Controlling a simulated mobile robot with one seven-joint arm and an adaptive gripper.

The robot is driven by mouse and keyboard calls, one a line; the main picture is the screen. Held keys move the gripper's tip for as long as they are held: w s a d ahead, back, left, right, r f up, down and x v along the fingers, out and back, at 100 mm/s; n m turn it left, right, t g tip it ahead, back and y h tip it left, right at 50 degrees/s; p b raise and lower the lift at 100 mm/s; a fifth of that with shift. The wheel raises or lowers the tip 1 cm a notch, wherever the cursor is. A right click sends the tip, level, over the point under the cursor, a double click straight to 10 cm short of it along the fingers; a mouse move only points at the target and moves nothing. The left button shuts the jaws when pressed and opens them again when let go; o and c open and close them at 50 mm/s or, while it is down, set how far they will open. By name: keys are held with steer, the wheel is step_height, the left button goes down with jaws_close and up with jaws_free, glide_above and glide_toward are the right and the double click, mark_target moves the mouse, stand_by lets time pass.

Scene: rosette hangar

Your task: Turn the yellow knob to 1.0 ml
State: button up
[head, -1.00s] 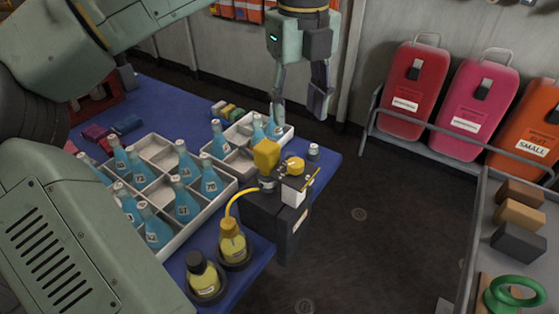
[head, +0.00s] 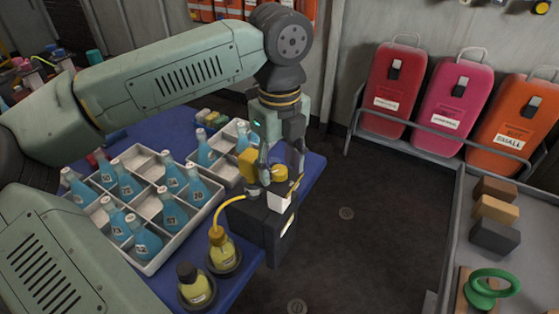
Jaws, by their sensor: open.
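The dispenser is a dark box (head: 258,232) at the right edge of the blue table, with a white part on its front. A round yellow knob (head: 280,173) sits on its top, beside a taller yellow block (head: 247,163). My gripper (head: 281,176) points down over the dispenser, open, with one finger on each side of the yellow knob. I cannot tell whether the fingers touch it. The scale marks and the knob's setting are too small to read. A yellow tube (head: 227,202) runs from the dispenser to a bottle of yellow liquid (head: 222,250).
White divided trays (head: 160,262) with several blue bottles stand left of the dispenser. A dark-capped yellow bottle (head: 195,287) is at the table's front. Red, pink and orange canisters stand by the wall. The floor right of the table is clear.

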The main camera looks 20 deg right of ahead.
steer(key=shift+c, duration=0.3)
jaws_close()
stand_by(0.3)
